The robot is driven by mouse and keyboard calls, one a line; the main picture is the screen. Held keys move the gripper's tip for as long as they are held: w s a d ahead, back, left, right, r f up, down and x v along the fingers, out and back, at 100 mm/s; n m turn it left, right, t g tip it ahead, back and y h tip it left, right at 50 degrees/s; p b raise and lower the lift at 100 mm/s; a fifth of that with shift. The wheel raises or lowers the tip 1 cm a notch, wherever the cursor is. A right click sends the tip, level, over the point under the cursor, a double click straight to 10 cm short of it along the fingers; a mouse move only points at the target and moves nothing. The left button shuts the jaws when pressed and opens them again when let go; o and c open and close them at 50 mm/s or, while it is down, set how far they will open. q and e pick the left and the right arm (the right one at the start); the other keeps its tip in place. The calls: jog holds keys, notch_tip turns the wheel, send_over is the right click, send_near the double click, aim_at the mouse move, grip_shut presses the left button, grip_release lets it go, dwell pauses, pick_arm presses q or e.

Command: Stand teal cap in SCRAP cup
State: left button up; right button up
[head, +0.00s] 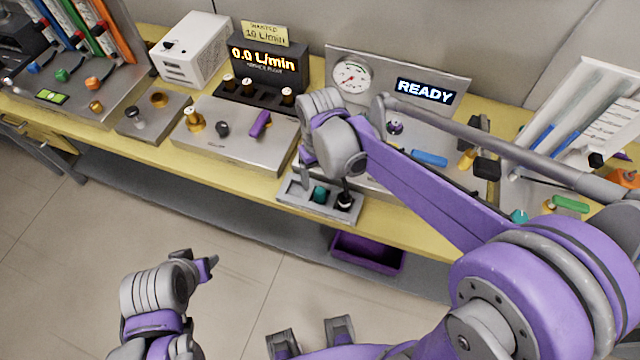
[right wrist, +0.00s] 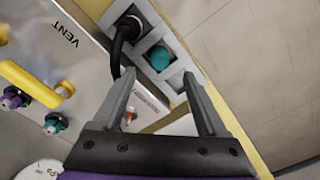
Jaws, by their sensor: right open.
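A small teal cap (head: 320,194) sits in the middle compartment of a grey three-slot holder (head: 292,198) at the bench's front edge. In the right wrist view the teal cap (right wrist: 160,58) shows as a rounded top inside its square slot. My right gripper (head: 322,178) is open above the holder, its fingers pointing at it. In the right wrist view the gripper's fingertips (right wrist: 160,78) lie to either side below the cap, with nothing between them. No SCRAP label is readable, so I cannot tell which container is the SCRAP cup. My left gripper (head: 207,267) is away from the bench.
A black hose end (right wrist: 126,28) fills one slot beside the cap. A metal panel with a READY display (head: 427,91) stands behind my right arm. A purple bin (head: 368,252) sits below the bench. The floor in front is clear.

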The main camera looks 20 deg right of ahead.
aim_at(320, 190)
notch_tip(320, 190, up, 6)
jog(key=s+d+f+m+t, duration=0.1)
jog(key=s+d+f+t, duration=0.1)
jog(key=s, duration=0.5)
jog(key=s+d+f+m+t, duration=0.1)
jog(key=s+d+f+t, duration=0.2)
jog(key=s, duration=0.4)
jog(key=shift+d, duration=0.85)
jog(key=shift+w, duration=0.1)
